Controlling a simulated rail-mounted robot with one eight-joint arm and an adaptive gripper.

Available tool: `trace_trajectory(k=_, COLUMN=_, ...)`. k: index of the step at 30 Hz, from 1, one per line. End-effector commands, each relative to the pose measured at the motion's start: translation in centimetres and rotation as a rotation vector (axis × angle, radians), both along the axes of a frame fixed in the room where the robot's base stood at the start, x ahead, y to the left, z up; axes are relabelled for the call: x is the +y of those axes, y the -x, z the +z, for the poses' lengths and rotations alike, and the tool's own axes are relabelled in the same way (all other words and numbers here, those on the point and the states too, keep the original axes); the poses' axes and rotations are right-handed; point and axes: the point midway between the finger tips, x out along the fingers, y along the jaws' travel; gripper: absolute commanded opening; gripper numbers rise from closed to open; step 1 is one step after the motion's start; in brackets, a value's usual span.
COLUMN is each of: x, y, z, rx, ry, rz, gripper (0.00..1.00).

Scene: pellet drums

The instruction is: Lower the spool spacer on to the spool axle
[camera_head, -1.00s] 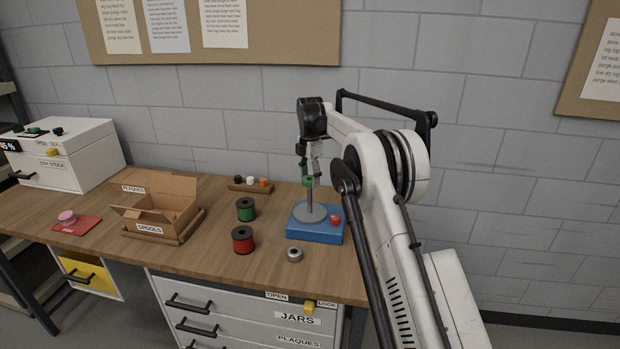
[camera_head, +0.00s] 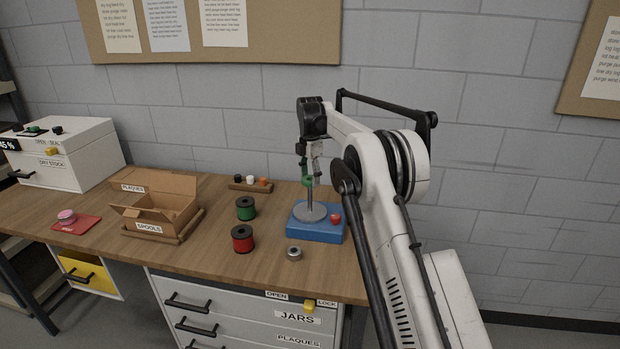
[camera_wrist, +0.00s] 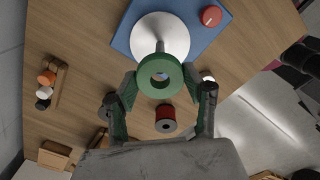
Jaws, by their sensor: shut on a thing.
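The spool spacer is a green ring (camera_wrist: 146,80) with a round hole, held between the two fingertips of my gripper (camera_wrist: 160,80) in the wrist view. In the head view the green ring (camera_head: 307,182) is small below my gripper (camera_head: 309,165). The spool axle (camera_wrist: 159,47) is a thin grey rod rising from a round pale disc (camera_wrist: 178,36) on a blue base (camera_wrist: 122,40). The ring is high above the disc, at the upper part of the axle (camera_head: 310,197). The ring hides the axle's tip in the wrist view; I cannot tell whether the ring is around it.
A red knob (camera_head: 335,218) is on the blue base. A green spool (camera_head: 245,208), a red spool (camera_head: 243,239) and a small grey ring (camera_head: 294,253) stand nearby. A cardboard box (camera_head: 165,206) is left. A small rack (camera_head: 251,185) stands behind. The bench front right is clear.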

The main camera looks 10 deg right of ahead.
Motion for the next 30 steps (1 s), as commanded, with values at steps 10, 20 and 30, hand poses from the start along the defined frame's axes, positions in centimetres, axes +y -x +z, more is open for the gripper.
trace_trajectory(k=10, x=0.0, y=0.0, z=0.0, rx=0.0, ry=0.0, rz=0.0, gripper=0.27)
trace_trajectory(k=20, x=0.0, y=0.0, z=-0.6, rx=0.0, ry=0.0, rz=0.0, gripper=0.27)
trace_trajectory(k=30, x=0.0, y=0.0, z=-1.4, rx=0.0, ry=0.0, rz=0.0, gripper=0.27)
